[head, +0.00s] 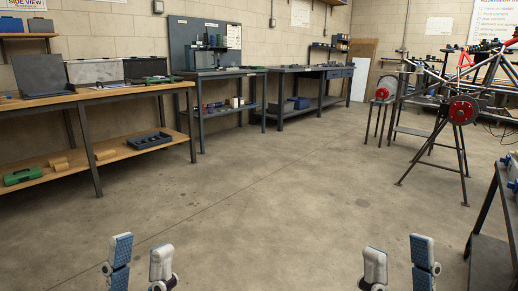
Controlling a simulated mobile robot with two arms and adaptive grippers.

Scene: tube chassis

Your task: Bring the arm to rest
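My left gripper (141,256) shows at the bottom of the head view, left of centre. Its blue-grey finger and its white finger point up with a gap between them, and nothing is in the gap. My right gripper (398,256) shows at the bottom right of centre, also with its fingers apart and only bare floor between them. Both are far from the benches in the picture and touch nothing visible. The arms behind the fingers are below the picture's edge.
A wooden workbench (130,91) with cases stands on the left. Dark metal benches (290,68) line the back wall. A tube chassis (492,72) on red-hubbed stands (462,111) is at the right. A dark cart (490,262) is at the right edge. The middle floor (290,190) is clear.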

